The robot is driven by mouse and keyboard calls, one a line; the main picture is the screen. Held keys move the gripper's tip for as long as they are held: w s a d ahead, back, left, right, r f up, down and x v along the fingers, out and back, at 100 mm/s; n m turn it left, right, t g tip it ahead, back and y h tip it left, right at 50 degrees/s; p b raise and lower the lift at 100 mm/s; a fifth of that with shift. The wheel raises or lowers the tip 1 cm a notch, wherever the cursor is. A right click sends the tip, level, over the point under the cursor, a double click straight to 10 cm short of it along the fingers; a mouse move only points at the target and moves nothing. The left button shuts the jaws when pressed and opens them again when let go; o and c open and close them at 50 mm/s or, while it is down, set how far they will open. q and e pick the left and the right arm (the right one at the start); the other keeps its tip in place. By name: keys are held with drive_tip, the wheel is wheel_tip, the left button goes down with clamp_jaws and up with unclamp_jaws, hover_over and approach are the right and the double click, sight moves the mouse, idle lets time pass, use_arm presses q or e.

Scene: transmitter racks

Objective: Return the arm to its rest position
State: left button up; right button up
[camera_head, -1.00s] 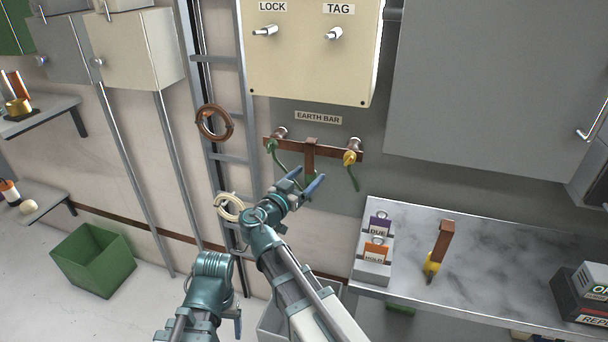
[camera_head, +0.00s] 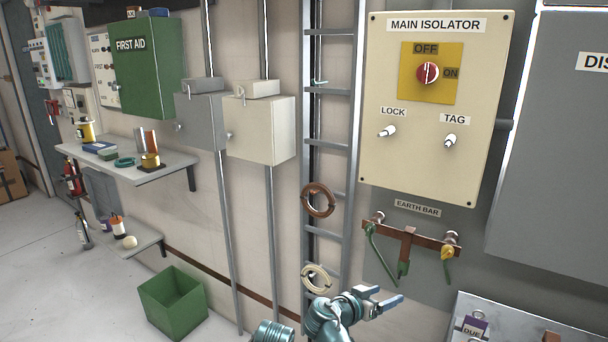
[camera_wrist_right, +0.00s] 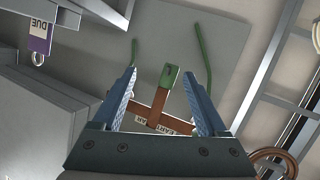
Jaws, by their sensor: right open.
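My right gripper (camera_head: 388,298) is open, below the earth bar (camera_head: 425,239) on the wall. In the right wrist view my right gripper (camera_wrist_right: 160,78) shows two blue fingers spread apart. A copper strap (camera_head: 407,246) hangs from the bar's middle and has a green piece (camera_head: 403,269) at its lower end. That green piece (camera_wrist_right: 170,77) appears between the fingers in the wrist view, beyond them; I cannot tell the gap. Green leads hang at both bar ends. A teal part of my other arm shows at the bottom edge; its gripper is out of view.
The main isolator panel (camera_head: 436,110) is above the bar. A ladder (camera_head: 334,150) with a brown ring (camera_head: 318,199) and a cream ring (camera_head: 316,278) stands left. A green bin (camera_head: 172,302) sits on the floor.

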use_arm(q)
wheel_tip(320, 180, up, 16)
drive_tip(key=p, duration=1.3)
use_arm(e)
drive_tip(key=s+a+r+n+g+y, duration=0.1)
drive_tip(key=s+a+n+g+y, duration=0.7)
drive_tip(key=s+a, duration=0.8)
drive_tip(key=s+n+y, duration=0.1)
drive_tip(key=n+y, duration=0.1)
drive_tip(key=n, duration=0.2)
drive_tip(key=shift+s+a+g, duration=0.25)
drive_tip(key=shift+a+g, duration=0.05)
drive_tip(key=shift+a, duration=0.05)
use_arm(q)
drive_tip(key=shift+r, duration=0.1)
